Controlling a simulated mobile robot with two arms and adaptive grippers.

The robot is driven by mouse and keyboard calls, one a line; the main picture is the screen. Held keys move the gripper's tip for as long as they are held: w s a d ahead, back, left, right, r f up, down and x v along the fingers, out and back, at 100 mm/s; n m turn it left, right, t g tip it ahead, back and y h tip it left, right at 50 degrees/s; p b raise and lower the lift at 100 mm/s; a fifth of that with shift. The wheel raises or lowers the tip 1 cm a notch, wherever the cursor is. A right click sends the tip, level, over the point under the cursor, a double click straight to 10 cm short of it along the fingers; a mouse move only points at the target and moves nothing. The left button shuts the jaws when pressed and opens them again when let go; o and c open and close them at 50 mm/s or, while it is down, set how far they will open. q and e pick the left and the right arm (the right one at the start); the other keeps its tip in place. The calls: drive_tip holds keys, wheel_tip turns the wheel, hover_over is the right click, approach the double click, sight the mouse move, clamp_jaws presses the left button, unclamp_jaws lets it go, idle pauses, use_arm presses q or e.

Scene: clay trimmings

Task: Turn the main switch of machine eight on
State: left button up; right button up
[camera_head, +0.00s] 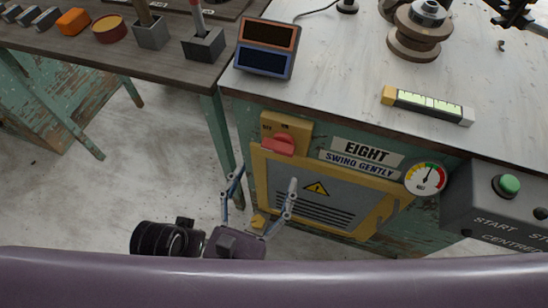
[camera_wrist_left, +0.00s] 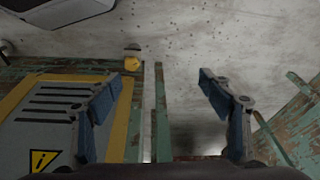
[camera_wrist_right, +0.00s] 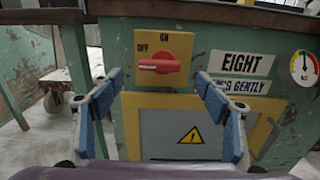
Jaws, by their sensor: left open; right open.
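The main switch is a red rotary knob (camera_head: 278,144) on a yellow plate (camera_head: 301,131) at the upper left of machine eight's front, beside the EIGHT label (camera_head: 366,152). In the right wrist view the knob (camera_wrist_right: 160,65) lies level, its pale mark on the left by OFF; ON is printed above. My right gripper (camera_head: 265,177) is open and empty in front of the machine, just below the switch in the head view. In the right wrist view its fingers (camera_wrist_right: 160,77) frame the knob, apparently without touching. My left gripper (camera_wrist_left: 160,80) is open and empty, and outside the head view.
A yellow-framed grey panel (camera_head: 318,200) with a warning sign sits below the switch. A gauge (camera_head: 425,178) and a control box with a green button (camera_head: 509,184) are to the right. A dark wooden table (camera_head: 100,60) stands at left; bare floor (camera_head: 150,150) lies between.

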sight(276, 152)
drive_tip(key=x, duration=0.6)
drive_tip(key=shift+w+b, duration=0.1)
drive_tip(key=shift+b, duration=0.3)
use_arm(q)
drive_tip(key=v, duration=0.3)
drive_tip(key=shift+w+r, duration=0.1)
drive_tip(key=shift+r, duration=0.05)
use_arm(e)
drive_tip(key=shift+c, duration=0.6)
drive_tip(key=c, duration=1)
drive_tip(key=shift+c, duration=0.2)
